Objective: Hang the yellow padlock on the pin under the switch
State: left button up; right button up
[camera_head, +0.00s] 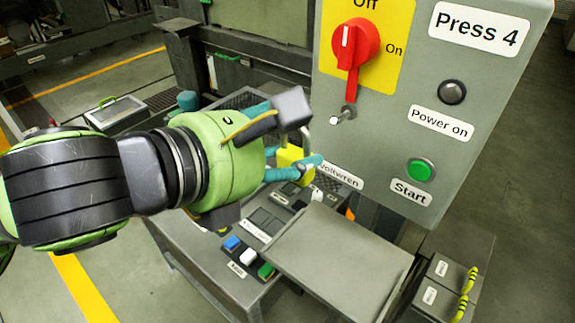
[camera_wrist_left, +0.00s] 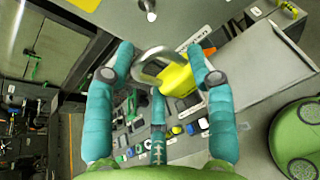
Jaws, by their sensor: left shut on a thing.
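The yellow padlock (camera_head: 289,156) is held between the teal fingers of my left gripper (camera_head: 301,140), which is shut on it. In the left wrist view the padlock's yellow body (camera_wrist_left: 176,80) lies toward the right finger, and its open-looking grey shackle loop (camera_wrist_left: 150,64) points up and left. The pin (camera_head: 343,115) sticks out of the grey panel below the red switch (camera_head: 356,45), up and right of the padlock and apart from it. A metal pin end (camera_wrist_left: 148,8) also shows at the top of the wrist view. My right gripper is not in view.
The grey panel (camera_head: 460,70) carries a black button (camera_head: 452,92) and a green Start button (camera_head: 420,170). Below are a desk with coloured buttons (camera_head: 248,256) and a flat grey plate (camera_head: 330,250). Open air lies between the padlock and the panel.

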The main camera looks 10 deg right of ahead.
aim_at(332, 120)
pick_arm(q)
jog(key=d, duration=0.2)
jog(key=w+d, duration=0.1)
jog(key=shift+f+m+g+b, duration=0.25)
jog(key=shift+m+g+b, duration=0.05)
jog(key=shift+b, duration=0.05)
jog(key=shift+d, duration=0.25)
dwell(1.2)
jog(key=shift+w+d+p, duration=0.45)
jog(key=shift+w+d, duration=0.35)
jog(key=shift+d, duration=0.15)
jog(key=shift+w+d+r+p, duration=0.1)
jog(key=shift+w+d+p, duration=0.3)
jog(key=shift+w+d, duration=0.3)
dwell(0.6)
jog(key=shift+d+r, duration=0.1)
jog(key=shift+d, duration=0.1)
